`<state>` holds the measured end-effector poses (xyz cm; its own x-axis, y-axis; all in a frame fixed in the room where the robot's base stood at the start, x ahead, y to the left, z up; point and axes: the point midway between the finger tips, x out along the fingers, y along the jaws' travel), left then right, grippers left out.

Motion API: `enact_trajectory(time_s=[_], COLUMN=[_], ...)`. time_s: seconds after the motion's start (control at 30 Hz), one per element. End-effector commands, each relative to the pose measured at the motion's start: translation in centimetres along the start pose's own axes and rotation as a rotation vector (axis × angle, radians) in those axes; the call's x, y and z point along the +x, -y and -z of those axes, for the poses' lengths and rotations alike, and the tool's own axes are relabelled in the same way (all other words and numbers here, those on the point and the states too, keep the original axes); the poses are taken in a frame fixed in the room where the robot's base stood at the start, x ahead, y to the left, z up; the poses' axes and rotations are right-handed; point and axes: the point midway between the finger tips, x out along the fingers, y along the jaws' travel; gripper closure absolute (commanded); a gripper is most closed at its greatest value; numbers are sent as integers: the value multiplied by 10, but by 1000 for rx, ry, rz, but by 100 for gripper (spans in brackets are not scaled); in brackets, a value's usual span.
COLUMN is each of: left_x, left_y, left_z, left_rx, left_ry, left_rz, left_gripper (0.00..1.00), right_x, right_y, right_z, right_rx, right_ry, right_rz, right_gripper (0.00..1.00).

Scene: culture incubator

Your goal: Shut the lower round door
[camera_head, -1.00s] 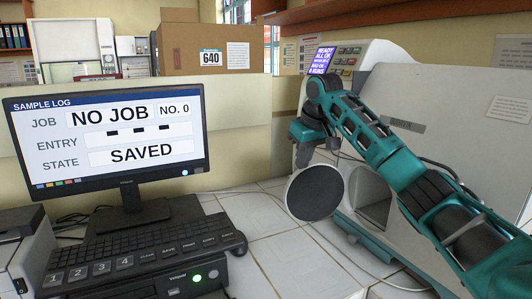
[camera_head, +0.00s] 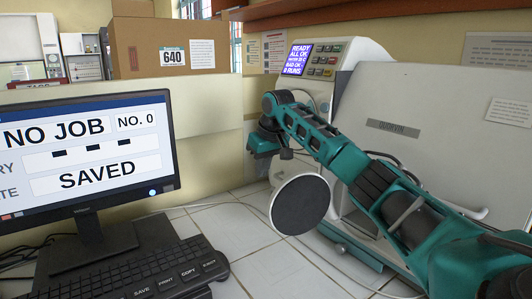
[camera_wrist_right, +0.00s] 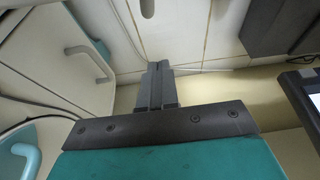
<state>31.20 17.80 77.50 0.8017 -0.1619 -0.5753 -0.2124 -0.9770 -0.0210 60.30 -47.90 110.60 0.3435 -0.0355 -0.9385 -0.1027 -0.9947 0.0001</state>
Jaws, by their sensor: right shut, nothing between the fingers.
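The lower round door (camera_head: 300,204) stands open at the front left of the white incubator (camera_head: 432,95), a dark disc with a pale rim swung out over the tiles. My right gripper (camera_head: 286,154) is above the door in the head view, with a visible gap between them. Its shut, empty fingers (camera_wrist_right: 157,86) show in the right wrist view. My right arm covers most of the opening behind the door. The left gripper is not in view.
A monitor (camera_head: 85,150) and keyboard (camera_head: 140,280) stand at the left. A cardboard box (camera_head: 163,46) is behind a low partition. White tiles (camera_head: 270,265) in front of the door are clear. Pale handles (camera_wrist_right: 90,60) show at the left in the wrist view.

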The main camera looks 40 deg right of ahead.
Motion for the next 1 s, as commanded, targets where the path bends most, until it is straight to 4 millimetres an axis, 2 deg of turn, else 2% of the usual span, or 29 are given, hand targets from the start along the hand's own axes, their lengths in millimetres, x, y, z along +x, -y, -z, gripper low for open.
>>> enact_trajectory(time_s=[0.03, 0.07, 0.3, 0.5, 1.0], left_x=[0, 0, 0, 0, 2], left_y=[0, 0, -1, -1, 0], left_z=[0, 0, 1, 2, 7], left_rx=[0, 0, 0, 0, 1], left_ry=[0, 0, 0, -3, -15], left_rz=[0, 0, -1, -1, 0], left_gripper=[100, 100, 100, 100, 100], right_x=[13, 16, 9, 7, 6], right_y=[0, 0, -1, 0, 0], right_z=[-1, -2, -25, -37, -40], right_rx=[1, 0, -2, -1, -1], right_ry=[5, 2, 0, -1, -1], right_rz=[0, 0, -2, -1, 1], right_gripper=[100, 100, 100, 100, 100])
